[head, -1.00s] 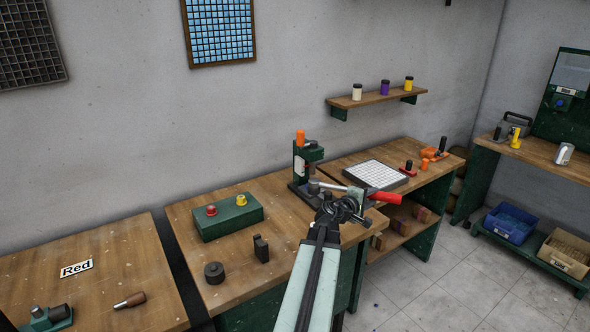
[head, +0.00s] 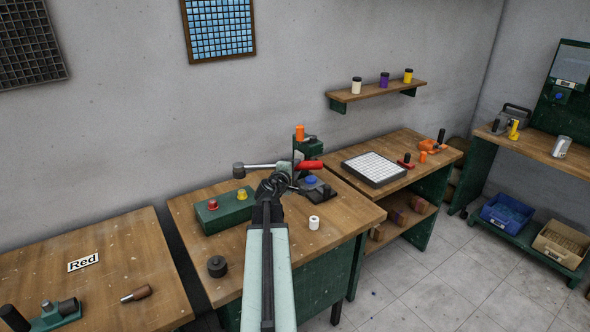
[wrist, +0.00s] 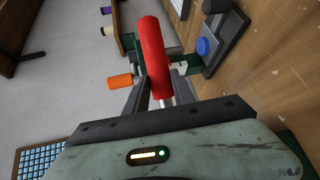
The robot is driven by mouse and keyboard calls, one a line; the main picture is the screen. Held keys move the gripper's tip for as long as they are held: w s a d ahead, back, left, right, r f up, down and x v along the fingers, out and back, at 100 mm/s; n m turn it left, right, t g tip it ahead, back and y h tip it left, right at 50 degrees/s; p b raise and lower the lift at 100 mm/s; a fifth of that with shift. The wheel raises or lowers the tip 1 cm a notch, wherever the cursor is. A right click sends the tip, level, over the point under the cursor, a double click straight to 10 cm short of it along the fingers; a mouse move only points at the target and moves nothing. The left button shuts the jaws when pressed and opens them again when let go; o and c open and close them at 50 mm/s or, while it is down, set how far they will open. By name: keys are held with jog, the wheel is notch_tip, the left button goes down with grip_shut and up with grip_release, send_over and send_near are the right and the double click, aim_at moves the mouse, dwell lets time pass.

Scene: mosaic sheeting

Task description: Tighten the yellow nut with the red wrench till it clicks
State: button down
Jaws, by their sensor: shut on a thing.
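The red wrench shows its red handle (head: 311,166), a bare metal shaft and a dark round head (head: 239,169) pointing left. My gripper (head: 281,181) is shut on the wrench and holds it level above the bench. In the wrist view the red handle (wrist: 152,55) stands up between my gripper's fingers (wrist: 158,95). The yellow nut (head: 241,194) sits on top of the green block (head: 228,217), to the right of the red nut (head: 212,205). The wrench head appears just above the yellow nut and apart from it.
A press with an orange knob (head: 299,132) and a blue button (head: 311,180) stands behind the wrench. A white cylinder (head: 314,222) and a dark round piece (head: 217,266) are on the bench (head: 358,212). A tile tray (head: 374,182) lies on the right bench.

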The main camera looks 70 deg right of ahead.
jog(key=shift+s+a+r, duration=0.1)
notch_tip(320, 180, down, 6)
jog(key=b, duration=0.5)
jog(key=shift+r, duration=0.2)
jog(key=shift+f+b, duration=0.2)
jog(key=shift+b, duration=0.25)
jog(key=shift+f+b, duration=1.4)
jog(key=shift+f, duration=0.05)
jog(key=shift+s+a, duration=0.1)
jog(key=shift+s+a+m+g, duration=0.2)
jog(key=shift+a+m+g, duration=0.5)
jog(key=shift+a+g, duration=0.4)
jog(key=shift+s+a+m+g, duration=0.15)
jog(key=shift+a+m+g, duration=0.6)
jog(key=shift+a, duration=0.6)
